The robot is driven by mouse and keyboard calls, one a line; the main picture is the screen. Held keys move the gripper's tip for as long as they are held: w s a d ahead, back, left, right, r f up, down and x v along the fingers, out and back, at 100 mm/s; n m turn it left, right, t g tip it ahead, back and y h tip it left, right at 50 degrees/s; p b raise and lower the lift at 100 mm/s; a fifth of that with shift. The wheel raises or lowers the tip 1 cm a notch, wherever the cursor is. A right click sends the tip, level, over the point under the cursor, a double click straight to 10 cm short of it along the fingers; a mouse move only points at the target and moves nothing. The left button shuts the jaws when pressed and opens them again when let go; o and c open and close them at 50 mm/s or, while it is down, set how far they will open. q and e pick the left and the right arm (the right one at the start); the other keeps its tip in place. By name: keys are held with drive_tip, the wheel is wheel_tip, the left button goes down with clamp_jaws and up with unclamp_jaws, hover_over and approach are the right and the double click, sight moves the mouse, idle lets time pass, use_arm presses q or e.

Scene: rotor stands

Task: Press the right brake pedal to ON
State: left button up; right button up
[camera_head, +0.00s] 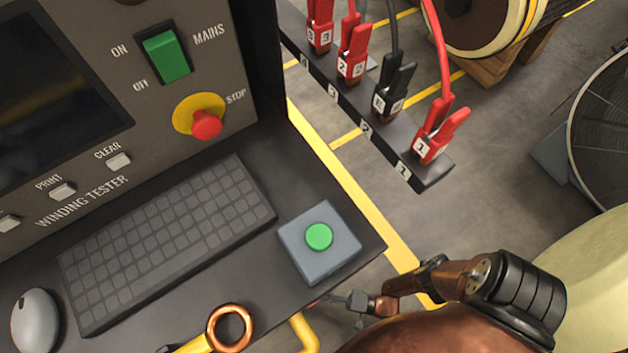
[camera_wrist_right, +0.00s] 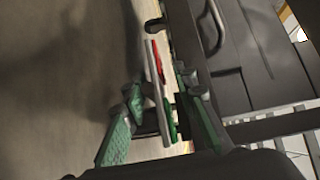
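In the right wrist view, a narrow grey plate (camera_wrist_right: 158,97) with a red strip and a green strip lies ahead between my fingers. It looks like a pedal seen nearly edge-on, but no lettering is legible and I cannot tell its ON or OFF position. My right gripper (camera_wrist_right: 163,98) has its green-padded fingers apart, one on each side of the plate; I cannot tell whether either touches it. In the head view my right gripper (camera_head: 345,302) is small, low, beside the bench's front corner. No pedal is clear there. My left gripper is out of view.
A dark bench carries a keyboard (camera_head: 170,240), a grey box with a green button (camera_head: 320,237) and a winding tester panel (camera_head: 100,190). A copper ring (camera_head: 230,326) is at the front edge. A clip rail (camera_head: 370,125) stands behind. In the wrist view, a dark cabinet (camera_wrist_right: 250,65) is at right.

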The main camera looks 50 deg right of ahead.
drive_tip(key=shift+w+a, duration=0.1)
drive_tip(key=shift+w, duration=0.05)
drive_tip(key=shift+c, duration=0.6)
drive_tip(key=shift+d, duration=0.2)
clamp_jaws()
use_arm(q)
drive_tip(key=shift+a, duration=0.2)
